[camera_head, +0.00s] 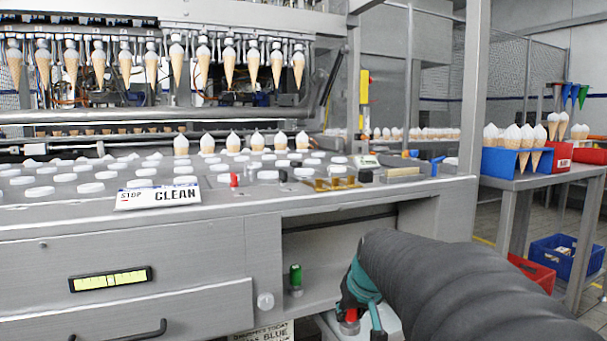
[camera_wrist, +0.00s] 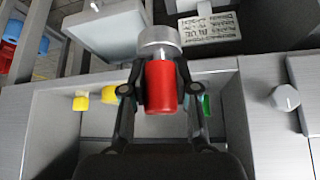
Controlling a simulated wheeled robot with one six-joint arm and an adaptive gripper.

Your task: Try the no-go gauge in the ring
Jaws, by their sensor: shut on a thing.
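My gripper (camera_wrist: 161,88) is shut on a red cylinder, which I take for the no-go gauge (camera_wrist: 166,90). Its red body sits upright in the wrist view between the two dark fingers, with a wider round metal part (camera_wrist: 159,38) at its far end. I cannot tell whether that metal is the gauge's own end or a ring. In the head view a little of the red (camera_head: 350,315) shows at my gripper (camera_head: 358,312), low in front of the machine. A green gauge (camera_head: 295,273) stands on the shelf to the left. No ring is clearly recognisable.
Yellow pieces (camera_wrist: 81,102) stand on the shelf beside the held gauge. A grey panel (camera_wrist: 105,35) juts out nearby. A round knob (camera_head: 265,300) and a printed sign (camera_head: 262,331) are on the left. White discs and cones fill the worktop (camera_head: 330,199) above.

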